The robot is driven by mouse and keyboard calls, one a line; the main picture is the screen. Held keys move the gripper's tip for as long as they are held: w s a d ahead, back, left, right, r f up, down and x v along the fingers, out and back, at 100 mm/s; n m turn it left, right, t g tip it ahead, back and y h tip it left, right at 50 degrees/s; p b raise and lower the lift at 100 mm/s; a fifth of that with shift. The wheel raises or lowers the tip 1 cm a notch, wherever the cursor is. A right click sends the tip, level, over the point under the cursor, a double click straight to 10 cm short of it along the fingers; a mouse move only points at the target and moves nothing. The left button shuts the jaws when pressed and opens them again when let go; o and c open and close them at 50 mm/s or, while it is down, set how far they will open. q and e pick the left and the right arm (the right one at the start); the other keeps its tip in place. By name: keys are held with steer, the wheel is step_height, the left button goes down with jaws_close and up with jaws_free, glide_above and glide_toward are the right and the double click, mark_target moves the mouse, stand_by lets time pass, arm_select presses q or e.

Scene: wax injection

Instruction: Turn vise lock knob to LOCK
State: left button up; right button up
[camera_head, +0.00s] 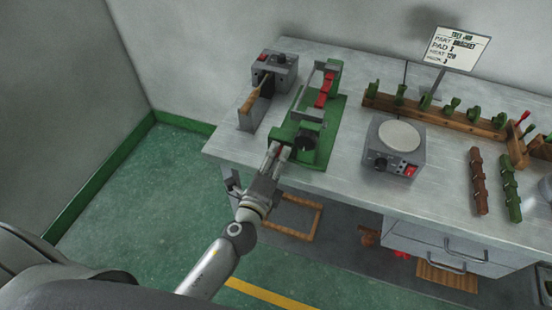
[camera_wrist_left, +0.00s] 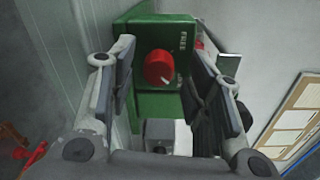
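The green vise (camera_head: 319,125) stands near the table's left front edge. In the left wrist view, its green end block (camera_wrist_left: 150,103) carries a round red knob (camera_wrist_left: 158,67) with a short white mark towards its lower right. My left gripper (camera_head: 275,158) is at the vise's front end. In the wrist view, its two fingers (camera_wrist_left: 163,85) are spread on either side of the knob, with gaps on both sides. My right gripper does not show.
A grey device (camera_head: 276,68) stands left behind the vise. A black round handle (camera_head: 305,140) sits on the vise near my gripper. A grey box with a round white plate (camera_head: 400,138) is to the right. Wooden racks (camera_head: 430,115) with green pieces are further right.

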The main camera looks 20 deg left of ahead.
arm_select(q)
steer(key=shift+s+f, duration=0.15)
steer(key=shift+s, duration=0.3)
steer(key=s, duration=0.7)
steer(key=shift+a+r, duration=0.15)
steer(key=shift+r, duration=0.2)
steer(key=s+a+f+n+g, duration=0.1)
steer(key=s+f+n+g, duration=0.2)
steer(key=f, duration=0.8)
steer(key=s+a+f+n+g, duration=0.1)
steer(key=s+f+n+g, duration=0.2)
steer(key=f, duration=0.8)
steer(key=s+a+f+n+g, duration=0.1)
steer(key=s+f+n+g, duration=0.2)
steer(key=f, duration=0.8)
steer(key=s+a+f+n+g, duration=0.1)
steer(key=s+f+n+g, duration=0.1)
steer(key=s+f, duration=0.3)
steer(key=s+a+f+n+g, duration=0.2)
steer(key=s+f, duration=0.4)
steer(key=s, duration=0.6)
steer(key=s+a+f+n+g, duration=0.2)
steer(key=s+f+n, duration=0.3)
steer(key=s, duration=0.4)
steer(key=shift+f+g+y, duration=0.3)
steer(key=shift+f+g, duration=0.15)
steer(key=shift+g, duration=0.25)
